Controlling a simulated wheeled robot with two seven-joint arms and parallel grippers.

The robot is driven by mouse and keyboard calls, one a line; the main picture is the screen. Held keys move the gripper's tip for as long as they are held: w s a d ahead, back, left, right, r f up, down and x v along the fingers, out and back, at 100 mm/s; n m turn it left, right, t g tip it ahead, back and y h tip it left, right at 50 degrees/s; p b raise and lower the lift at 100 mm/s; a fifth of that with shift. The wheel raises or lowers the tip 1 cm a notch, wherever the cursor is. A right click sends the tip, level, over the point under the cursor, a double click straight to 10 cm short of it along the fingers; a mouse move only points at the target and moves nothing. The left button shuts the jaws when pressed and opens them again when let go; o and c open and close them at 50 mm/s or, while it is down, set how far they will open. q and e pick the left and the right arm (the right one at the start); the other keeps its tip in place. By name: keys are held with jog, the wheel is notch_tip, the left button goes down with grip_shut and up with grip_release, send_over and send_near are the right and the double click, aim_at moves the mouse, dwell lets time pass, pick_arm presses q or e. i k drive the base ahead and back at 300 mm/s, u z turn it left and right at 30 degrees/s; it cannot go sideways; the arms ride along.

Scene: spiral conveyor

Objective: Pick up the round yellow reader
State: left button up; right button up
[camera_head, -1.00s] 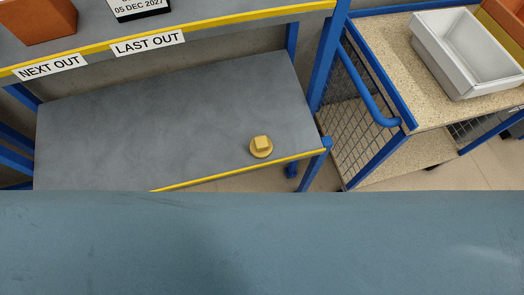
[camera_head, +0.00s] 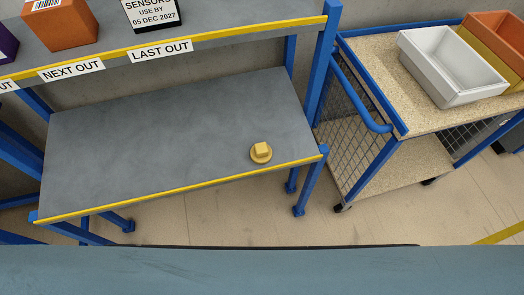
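The round yellow reader (camera_head: 261,153) rests on the grey lower shelf (camera_head: 150,135) of the blue-framed rack, near its front right corner. It has a round base with a squarish block on top. Neither of my grippers shows in the head view.
An upper shelf with a yellow edge (camera_head: 220,32) holds an orange box (camera_head: 60,24) and a black-and-white sensors box (camera_head: 151,12). A blue trolley (camera_head: 372,118) at the right carries a white tray (camera_head: 455,70). A blue-grey surface (camera_head: 260,272) spans the bottom. Floor shows between it and the rack.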

aim_at(261, 153)
jog(key=u, duration=0.4)
jog(key=k, duration=1)
jog(key=z, duration=0.65)
jog(key=i, duration=1.3)
jog(key=u, duration=0.2)
